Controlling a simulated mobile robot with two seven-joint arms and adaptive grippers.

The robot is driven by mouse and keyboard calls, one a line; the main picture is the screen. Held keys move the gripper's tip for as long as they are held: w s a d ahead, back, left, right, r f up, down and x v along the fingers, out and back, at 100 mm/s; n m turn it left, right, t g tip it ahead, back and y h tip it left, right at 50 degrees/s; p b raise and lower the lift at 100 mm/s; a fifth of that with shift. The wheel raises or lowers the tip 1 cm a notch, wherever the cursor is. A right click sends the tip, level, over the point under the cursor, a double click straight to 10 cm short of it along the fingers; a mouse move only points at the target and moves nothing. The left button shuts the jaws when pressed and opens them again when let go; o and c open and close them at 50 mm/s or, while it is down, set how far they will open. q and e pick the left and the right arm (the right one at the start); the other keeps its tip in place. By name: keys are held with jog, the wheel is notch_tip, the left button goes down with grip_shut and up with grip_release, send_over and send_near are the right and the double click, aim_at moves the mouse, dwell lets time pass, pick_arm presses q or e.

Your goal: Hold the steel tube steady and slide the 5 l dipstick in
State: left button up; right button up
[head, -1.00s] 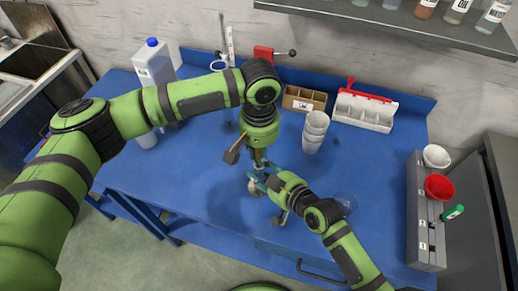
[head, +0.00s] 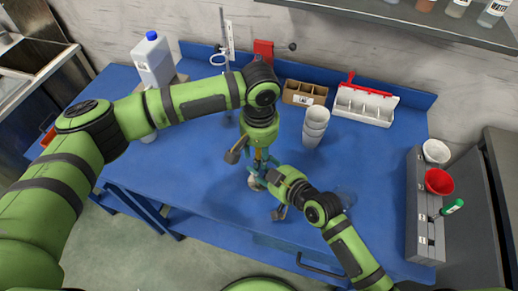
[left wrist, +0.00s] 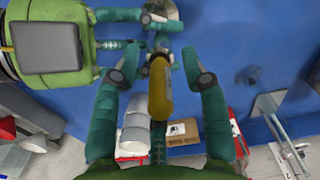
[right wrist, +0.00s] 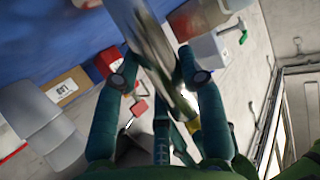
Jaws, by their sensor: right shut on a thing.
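In the left wrist view the dipstick's yellow handle (left wrist: 158,88) stands between the fingers of my left gripper (left wrist: 160,60), with gaps on both sides; the fingers look apart. The handle also shows small in the head view (head: 258,154). My right gripper (right wrist: 160,58) is shut on the steel tube (right wrist: 150,40), which runs blurred between its fingers in the right wrist view. In the head view the right gripper (head: 262,178) is just below the left one, low over the bench front. The dipstick's lower end and the tube's mouth are hidden by the grippers.
The blue bench (head: 200,190) is clear at its front left. Stacked white cups (head: 315,125), a cardboard box (head: 304,93) and a white rack (head: 363,106) stand behind. A capped jug (head: 152,60) is at back left. Grey drawers (head: 424,225) with a red cup (head: 438,182) are at right.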

pick_arm(q)
jog(key=shift+r, duration=0.1)
notch_tip(320, 180, up, 12)
jog(key=shift+f, duration=0.1)
dwell(0.5)
pick_arm(e)
jog(key=o, duration=1.3)
